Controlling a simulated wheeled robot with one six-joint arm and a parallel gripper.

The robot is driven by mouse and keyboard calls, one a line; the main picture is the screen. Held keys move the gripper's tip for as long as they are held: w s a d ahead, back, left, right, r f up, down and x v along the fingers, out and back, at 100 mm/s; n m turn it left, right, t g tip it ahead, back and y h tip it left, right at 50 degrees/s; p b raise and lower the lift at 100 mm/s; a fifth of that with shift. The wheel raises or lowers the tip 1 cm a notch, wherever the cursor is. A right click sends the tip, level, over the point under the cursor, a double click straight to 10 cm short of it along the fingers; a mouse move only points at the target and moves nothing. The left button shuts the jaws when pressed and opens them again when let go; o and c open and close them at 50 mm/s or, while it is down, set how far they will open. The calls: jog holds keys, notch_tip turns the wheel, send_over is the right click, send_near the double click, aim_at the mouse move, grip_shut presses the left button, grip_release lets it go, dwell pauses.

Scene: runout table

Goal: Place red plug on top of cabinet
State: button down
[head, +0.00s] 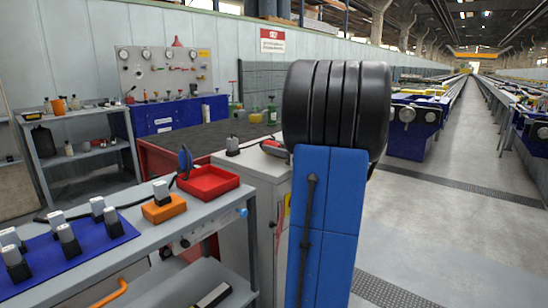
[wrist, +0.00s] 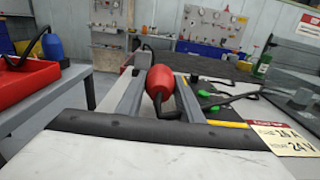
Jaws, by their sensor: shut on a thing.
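The red plug (wrist: 160,82) sits between the two grey fingers of my gripper (wrist: 160,92) in the wrist view, and the gripper is shut on it. In the head view only a small part of the red plug (head: 275,148) shows, just left of my blue arm, which hides most of my gripper. The plug is at the top of the light grey cabinet (head: 262,190). I cannot tell whether it touches the cabinet top or hangs just above it.
A grey and black plug (head: 232,146) with a cable is at the cabinet's far left. Open floor lies right.

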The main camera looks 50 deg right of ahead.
aim_at(275, 162)
jog(key=shift+f, duration=1.7)
jog(key=shift+f, duration=0.15)
jog(key=c, duration=1.5)
grip_release()
jog(key=shift+r, duration=0.2)
jog(key=s, duration=0.8)
jog(key=s+d, duration=0.1)
jog(key=s, duration=0.3)
